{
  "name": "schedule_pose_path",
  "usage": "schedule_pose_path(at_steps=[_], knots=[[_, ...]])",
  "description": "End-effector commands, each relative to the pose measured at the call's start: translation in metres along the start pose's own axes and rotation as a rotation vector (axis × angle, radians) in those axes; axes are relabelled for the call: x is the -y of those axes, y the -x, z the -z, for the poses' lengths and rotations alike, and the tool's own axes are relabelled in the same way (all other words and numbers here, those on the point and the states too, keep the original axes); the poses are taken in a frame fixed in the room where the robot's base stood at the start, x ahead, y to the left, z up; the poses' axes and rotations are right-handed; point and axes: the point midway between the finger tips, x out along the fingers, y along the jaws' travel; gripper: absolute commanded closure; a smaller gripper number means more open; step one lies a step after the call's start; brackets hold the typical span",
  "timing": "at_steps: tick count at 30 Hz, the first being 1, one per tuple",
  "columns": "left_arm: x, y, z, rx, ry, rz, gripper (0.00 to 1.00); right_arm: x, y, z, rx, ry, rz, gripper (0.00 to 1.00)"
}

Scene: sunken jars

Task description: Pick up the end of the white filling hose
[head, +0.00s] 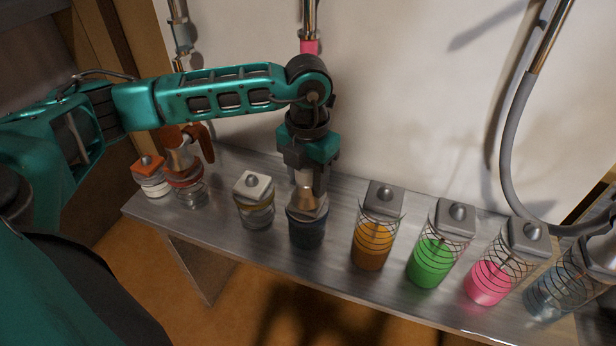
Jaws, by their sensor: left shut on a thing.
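My left arm reaches in from the left. My left gripper (306,172) points down over a dark blue jar (307,231) and is shut on a brass-coloured cone-shaped nozzle (304,201), just at the jar's top. I cannot tell whether the nozzle touches the jar, or which hose it belongs to, because my arm hides what is above. A pipe with a pink fitting (309,46) comes down the wall behind my arm. At the left, a nozzle with an orange-brown lever (201,140) stands over a clear jar (192,194). No plainly white hose shows. My right gripper is not in view.
On the metal shelf (232,157) stand jars with grey lids: orange (372,241), green (431,264) and pink (487,283). A pale-lidded jar (254,215) and an orange-lidded jar (150,181) stand left. A grey hose (506,148) loops down at right toward a bluish jar (546,298).

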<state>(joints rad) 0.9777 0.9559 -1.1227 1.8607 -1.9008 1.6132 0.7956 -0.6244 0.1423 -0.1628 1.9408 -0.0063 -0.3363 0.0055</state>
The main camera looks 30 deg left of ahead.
Motion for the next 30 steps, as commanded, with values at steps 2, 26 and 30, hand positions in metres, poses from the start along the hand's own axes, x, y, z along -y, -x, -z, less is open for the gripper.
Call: schedule_pose_path(at_steps=[2, 26, 30], knots=[[0.000, 0.005, -0.001, 0.004, 0.000, 0.001, 0.90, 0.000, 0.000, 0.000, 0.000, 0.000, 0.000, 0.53], [0.000, 0.177, -0.001, 0.006, -0.001, 0.001, 0.90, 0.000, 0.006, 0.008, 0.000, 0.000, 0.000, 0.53], [0.000, 0.194, 0.000, 0.004, 0.000, 0.000, 0.91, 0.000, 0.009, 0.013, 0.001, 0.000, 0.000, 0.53]])
